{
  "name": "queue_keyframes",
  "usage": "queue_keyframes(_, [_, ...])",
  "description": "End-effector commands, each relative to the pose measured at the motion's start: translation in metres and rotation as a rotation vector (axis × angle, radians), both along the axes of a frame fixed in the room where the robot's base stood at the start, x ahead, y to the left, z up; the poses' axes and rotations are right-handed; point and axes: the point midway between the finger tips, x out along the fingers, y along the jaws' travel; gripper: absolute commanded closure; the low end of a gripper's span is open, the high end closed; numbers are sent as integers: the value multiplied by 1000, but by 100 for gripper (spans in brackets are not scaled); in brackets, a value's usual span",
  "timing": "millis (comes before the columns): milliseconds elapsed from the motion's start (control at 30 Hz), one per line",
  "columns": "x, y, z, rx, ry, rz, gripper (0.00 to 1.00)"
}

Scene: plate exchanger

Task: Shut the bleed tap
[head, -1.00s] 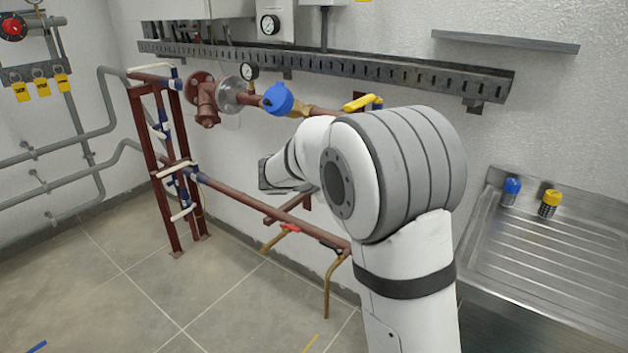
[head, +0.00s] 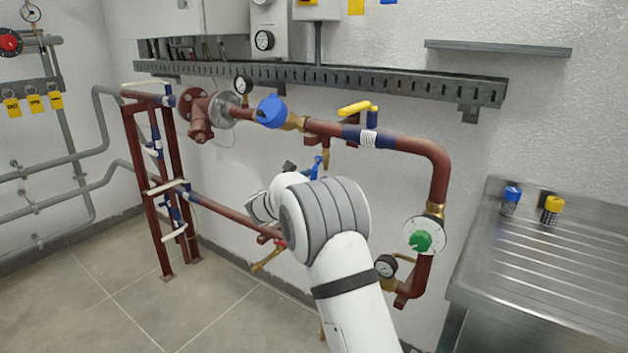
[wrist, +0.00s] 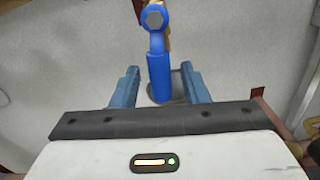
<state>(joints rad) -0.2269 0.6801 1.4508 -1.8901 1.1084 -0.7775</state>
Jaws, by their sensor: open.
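A small tap with a blue lever (head: 316,167) hangs on a brass branch under the upper red-brown pipe; I take it for the bleed tap. In the wrist view the blue lever (wrist: 159,77) points toward me, with a hex nut at its top and brass behind. My gripper (wrist: 158,69) is open, its two blue-grey fingers standing left and right of the lever's lower end, with gaps on both sides. I cannot tell whether the lever is fully between the fingers in depth. In the head view my arm mostly hides my gripper.
A lower pipe (head: 228,212) runs behind my arm. A steel sink unit (head: 540,260) stands at right.

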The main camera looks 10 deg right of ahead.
Motion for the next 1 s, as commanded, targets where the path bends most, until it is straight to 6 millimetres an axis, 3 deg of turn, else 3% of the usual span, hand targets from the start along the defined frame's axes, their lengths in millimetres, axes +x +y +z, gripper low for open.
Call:
queue_keyframes(333, [3, -4, 0, 1, 1, 0, 60])
queue_keyframes(800, [3, -5, 0, 1, 1, -2, 98])
queue_keyframes(1000, [3, -5, 0, 1, 1, -2, 100])
